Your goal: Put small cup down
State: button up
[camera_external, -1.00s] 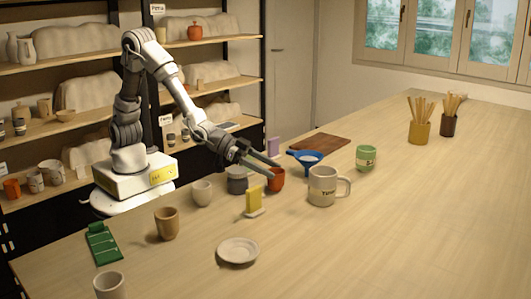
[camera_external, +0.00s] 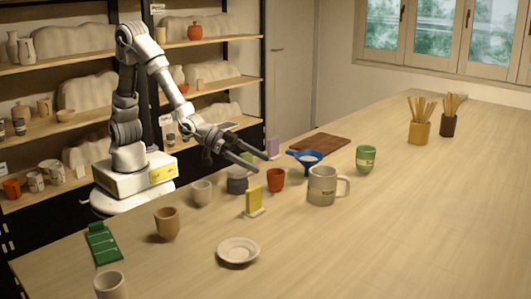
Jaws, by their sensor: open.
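A small orange-red cup (camera_external: 276,180) stands upright on the wooden table, between a grey lidded pot and the large mug. My gripper (camera_external: 259,162) is open and empty, with its two fingers apart. It is above and slightly left of the orange-red cup, clear of it in the picture.
A white saucer (camera_external: 238,251) and a brown cup (camera_external: 167,224) stand nearer.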

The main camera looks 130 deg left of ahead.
jog(key=p+v, duration=0.1)
jog(key=v, duration=0.6)
jog(key=shift+s+d, duration=0.15)
jog(key=shift+s, duration=0.1)
jog(key=shift+r, duration=0.15)
jog(key=s+d+r+m+g+h+p, duration=0.3)
jog(key=s+d+r+h+p, duration=0.15)
jog(key=s+d+r, duration=0.45)
jog(key=s+d+r+m+g+p, duration=0.1)
jog(key=s+r+g, duration=0.3)
jog(key=s, duration=0.9)
jog(key=shift+d+p, duration=0.55)
jog(key=shift+d, duration=0.05)
jog(key=shift+h, duration=0.25)
dwell(3.9)
